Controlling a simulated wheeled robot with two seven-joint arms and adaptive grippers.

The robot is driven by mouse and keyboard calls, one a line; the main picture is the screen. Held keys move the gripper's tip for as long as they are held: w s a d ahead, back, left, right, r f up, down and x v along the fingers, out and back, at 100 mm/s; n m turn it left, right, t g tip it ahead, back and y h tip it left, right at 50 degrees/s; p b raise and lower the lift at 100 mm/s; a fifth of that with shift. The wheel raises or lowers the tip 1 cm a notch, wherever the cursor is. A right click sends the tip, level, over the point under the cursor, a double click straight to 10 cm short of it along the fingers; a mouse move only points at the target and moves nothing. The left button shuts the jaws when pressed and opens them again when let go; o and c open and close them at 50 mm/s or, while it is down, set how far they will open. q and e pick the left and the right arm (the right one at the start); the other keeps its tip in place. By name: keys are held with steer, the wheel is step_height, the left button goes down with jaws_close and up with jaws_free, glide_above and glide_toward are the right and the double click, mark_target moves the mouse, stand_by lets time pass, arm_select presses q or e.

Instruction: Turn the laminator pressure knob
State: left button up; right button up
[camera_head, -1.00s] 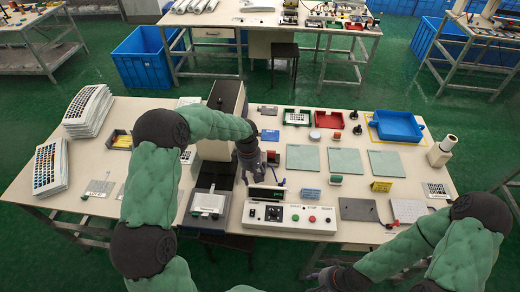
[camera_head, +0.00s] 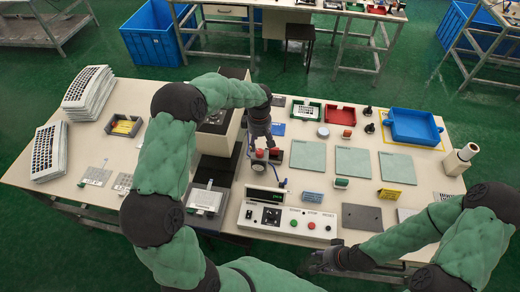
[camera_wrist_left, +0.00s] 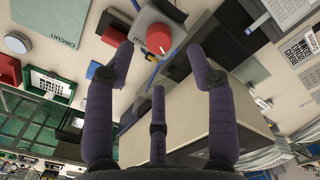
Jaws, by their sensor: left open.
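Which part is the laminator pressure knob I cannot tell. My left gripper (camera_head: 263,145) is open and empty above the red parts; its spread fingers also show in the wrist view (camera_wrist_left: 161,60). My right gripper (camera_head: 318,261) is low by the front edge; its fingers are unclear.
A tall beige machine (camera_head: 222,128) stands left of my left gripper. Green pads (camera_head: 308,155) lie to the right. Green and red trays (camera_head: 341,116) and a blue bin (camera_head: 413,127) are behind.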

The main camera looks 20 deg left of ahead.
mark_target(260, 151)
arm_select(q)
steer(key=shift+w+f, duration=0.15)
steer(key=shift+f, duration=3)
jaws_close()
